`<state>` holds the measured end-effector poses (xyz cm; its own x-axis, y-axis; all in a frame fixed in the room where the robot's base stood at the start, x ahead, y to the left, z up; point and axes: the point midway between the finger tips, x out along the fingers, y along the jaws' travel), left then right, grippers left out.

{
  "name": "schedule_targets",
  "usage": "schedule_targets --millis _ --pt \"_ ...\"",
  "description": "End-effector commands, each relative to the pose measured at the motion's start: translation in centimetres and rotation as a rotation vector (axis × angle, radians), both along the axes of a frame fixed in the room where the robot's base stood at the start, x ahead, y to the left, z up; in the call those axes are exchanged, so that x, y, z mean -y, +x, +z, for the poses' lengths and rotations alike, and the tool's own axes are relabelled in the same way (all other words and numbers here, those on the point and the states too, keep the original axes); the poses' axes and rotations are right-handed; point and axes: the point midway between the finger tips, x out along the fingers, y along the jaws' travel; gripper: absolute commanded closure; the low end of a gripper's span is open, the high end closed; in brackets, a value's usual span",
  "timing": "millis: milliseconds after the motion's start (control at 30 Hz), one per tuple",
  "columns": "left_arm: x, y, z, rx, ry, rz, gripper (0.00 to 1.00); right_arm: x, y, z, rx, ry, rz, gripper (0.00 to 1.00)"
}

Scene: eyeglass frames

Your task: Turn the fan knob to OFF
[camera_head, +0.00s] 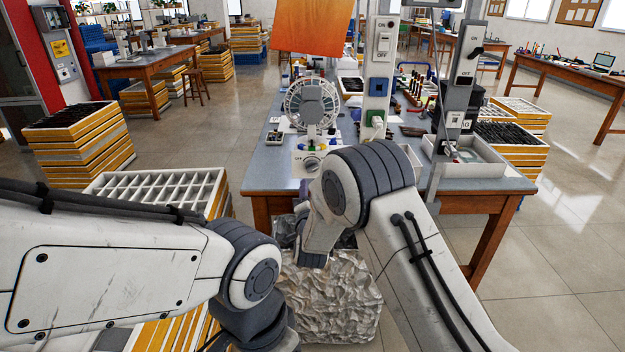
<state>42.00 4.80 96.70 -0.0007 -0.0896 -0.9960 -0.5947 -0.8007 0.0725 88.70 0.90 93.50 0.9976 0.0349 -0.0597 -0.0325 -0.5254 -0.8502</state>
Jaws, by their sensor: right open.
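A fan (312,103) with a round grey guard stands near the front edge of the workbench. Its white base (303,167) has an ON mark on its left side and a small round knob (312,164) on its front. The knob's exact setting is too small to read. My right arm's upper bend covers the area just right of the base. My right gripper (309,257) hangs low in front of the bench edge, below the knob and apart from it. It is open, and its fingertips are hard to make out. My left gripper is out of view.
The grey workbench (262,172) holds a white switch post (380,75) right of the fan and a white tray (462,170) farther right. A crumpled foil-like box (330,305) stands below my right gripper. Stacked trays (80,150) stand at left.

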Motion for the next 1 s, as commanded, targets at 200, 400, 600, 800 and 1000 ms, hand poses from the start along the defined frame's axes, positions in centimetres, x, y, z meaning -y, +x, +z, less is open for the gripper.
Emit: schedule_targets --millis 200,400,600,800,1000 --pt "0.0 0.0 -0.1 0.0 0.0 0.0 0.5 1.1 1.3 -0.4 0.063 0.033 -0.04 0.54" --pt "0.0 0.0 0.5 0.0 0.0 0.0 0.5 1.1 4.3 -0.3 0.062 0.033 -0.039 0.54" --pt "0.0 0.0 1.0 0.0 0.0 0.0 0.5 1.1 7.7 -0.4 0.061 0.031 -0.038 0.54" --pt "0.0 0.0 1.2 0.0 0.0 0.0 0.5 1.1 10.0 -0.4 0.06 0.03 -0.037 0.54" --pt "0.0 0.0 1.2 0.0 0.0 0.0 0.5 1.0 10.9 -0.4 0.06 0.029 -0.036 0.54"
